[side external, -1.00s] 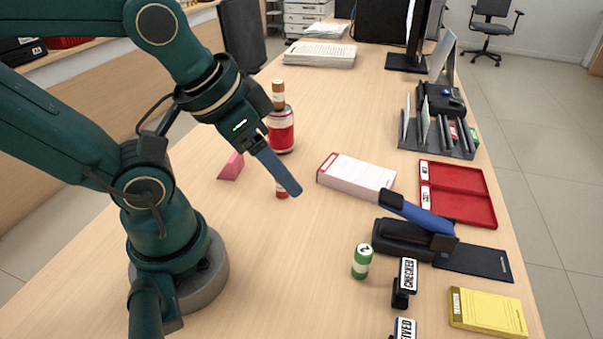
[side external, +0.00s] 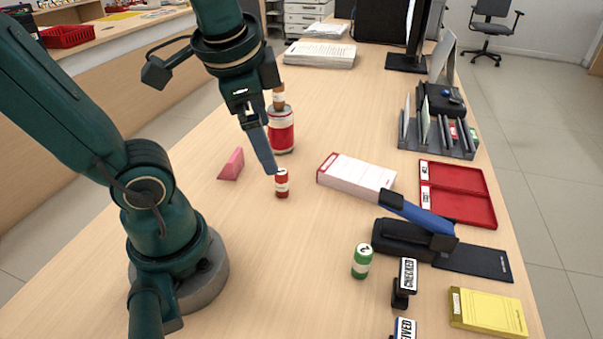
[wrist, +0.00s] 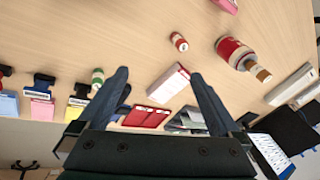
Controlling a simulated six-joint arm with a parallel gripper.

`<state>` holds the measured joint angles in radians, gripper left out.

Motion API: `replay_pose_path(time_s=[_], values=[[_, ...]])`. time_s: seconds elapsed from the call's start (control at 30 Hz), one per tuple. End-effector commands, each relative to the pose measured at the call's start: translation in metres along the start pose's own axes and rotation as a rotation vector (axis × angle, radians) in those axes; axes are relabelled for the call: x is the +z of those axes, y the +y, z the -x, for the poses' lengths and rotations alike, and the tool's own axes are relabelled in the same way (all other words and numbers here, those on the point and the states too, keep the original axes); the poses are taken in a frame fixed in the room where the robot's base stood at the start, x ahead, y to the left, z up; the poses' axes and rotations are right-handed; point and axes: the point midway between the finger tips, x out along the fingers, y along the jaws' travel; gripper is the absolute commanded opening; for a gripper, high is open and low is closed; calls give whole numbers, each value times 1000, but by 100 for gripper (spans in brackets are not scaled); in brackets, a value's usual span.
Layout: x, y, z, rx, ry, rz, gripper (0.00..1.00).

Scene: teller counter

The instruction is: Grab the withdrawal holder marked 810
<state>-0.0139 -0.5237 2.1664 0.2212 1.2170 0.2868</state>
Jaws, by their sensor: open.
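No marking 810 is readable in either view, so I cannot tell which item is the withdrawal holder. A red two-part tray (side external: 462,211) with small white labels lies flat at the right of the counter; it also shows in the wrist view (wrist: 143,118). A white-topped, red-ended block (side external: 358,173) lies left of it, and in the wrist view (wrist: 168,85) it appears between my fingers, farther off. My gripper (side external: 270,170) is in the air near a small red cylinder (side external: 282,185). It is open and empty, fingers apart in the wrist view (wrist: 160,74).
A red-labelled bottle (side external: 281,132) stands behind my gripper, with a pink wedge (side external: 232,165) to the left. A blue-handled stapler (side external: 415,230), a green cylinder (side external: 362,261), stamps (side external: 404,284) and a yellow pad (side external: 487,311) fill the right front. A dark sorter (side external: 437,138) stands behind the tray. The middle front is clear.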

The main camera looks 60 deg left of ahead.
Motion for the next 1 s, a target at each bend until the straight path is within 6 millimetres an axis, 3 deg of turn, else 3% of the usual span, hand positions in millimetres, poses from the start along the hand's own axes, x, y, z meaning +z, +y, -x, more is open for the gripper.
replay_pose_path(time_s=[0.27, 0.47, 0.7, 1.0], values=[[-12, -57, -10, -74, -328, -201, 100], [-19, -92, -29, -86, -572, -308, 100], [-22, -123, -66, -66, -849, -399, 100], [-8, -138, -131, -9, -1151, -472, 100]])
